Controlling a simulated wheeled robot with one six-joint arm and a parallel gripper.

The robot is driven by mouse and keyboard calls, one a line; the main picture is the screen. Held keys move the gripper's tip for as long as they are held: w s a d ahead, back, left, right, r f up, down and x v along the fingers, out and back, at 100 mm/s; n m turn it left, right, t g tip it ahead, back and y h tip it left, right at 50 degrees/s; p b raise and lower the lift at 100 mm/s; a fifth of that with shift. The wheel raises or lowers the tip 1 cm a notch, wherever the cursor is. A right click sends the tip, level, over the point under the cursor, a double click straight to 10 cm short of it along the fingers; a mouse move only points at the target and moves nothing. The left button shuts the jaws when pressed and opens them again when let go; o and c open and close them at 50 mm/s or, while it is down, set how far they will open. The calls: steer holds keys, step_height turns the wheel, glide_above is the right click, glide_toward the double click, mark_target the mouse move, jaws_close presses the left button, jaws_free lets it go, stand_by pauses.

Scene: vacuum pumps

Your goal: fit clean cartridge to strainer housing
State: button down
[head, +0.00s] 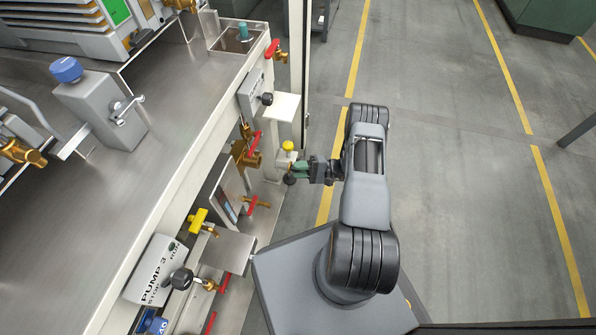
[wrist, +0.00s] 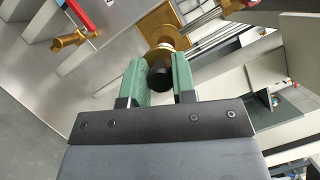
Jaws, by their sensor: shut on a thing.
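My gripper (wrist: 160,82) has green fingers on both sides of a black round grip, which appears to be the end of the cartridge (wrist: 160,73). A pale ring shows just beyond the black grip. I cannot tell whether the ring touches or enters the brass body. In the head view my gripper (head: 298,169) is at the right side of the pump bench, level with the brass fitting (head: 246,155). The cartridge's far end is hidden.
A yellow knob (head: 288,146) and a small white shelf (head: 281,106) are close to my gripper. Red-handled valves (head: 258,203) and the Pump 3 box (head: 155,268) line the bench side. The grey floor (head: 445,150) to the right is clear.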

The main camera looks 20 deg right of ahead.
mark_target(291, 167)
stand_by(0.4)
steer(key=shift+w+a+b, duration=0.3)
steer(key=shift+w+a, duration=0.35)
steer(key=shift+a, duration=0.3)
steer(key=shift+w+a+b, duration=0.25)
steer(key=shift+w+a, duration=0.4)
steer(key=shift+a, duration=0.25)
steer(key=shift+r, duration=0.1)
